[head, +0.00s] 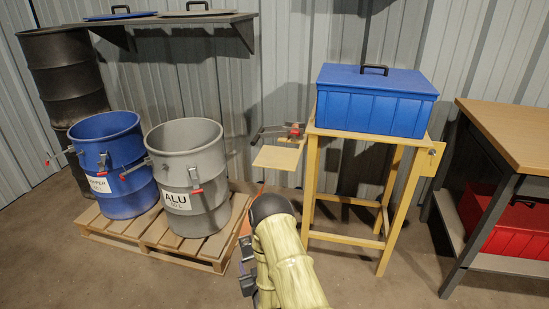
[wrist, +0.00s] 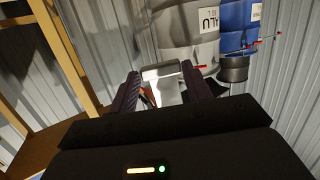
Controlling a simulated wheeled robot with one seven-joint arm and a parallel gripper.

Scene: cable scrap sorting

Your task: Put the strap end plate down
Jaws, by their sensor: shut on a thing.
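My gripper (wrist: 160,88) shows in the wrist view with its two dark fingers on either side of a pale metallic plate (wrist: 163,84), and it is shut on it. I take this to be the strap end plate. The rest of any strap cannot be made out; a little orange shows beside the left finger. In the head view my arm reaches up from the bottom middle, and the fingertips and the held plate cannot be made out there.
A grey ALU bin (head: 187,160) and blue bin (head: 109,155) stand on a pallet (head: 148,249). A blue lidded box (head: 373,103) sits on a yellow stand (head: 313,180); a pale flap (head: 278,157) and clamp (head: 285,130) are at its left. A bench (head: 505,128) stands right.

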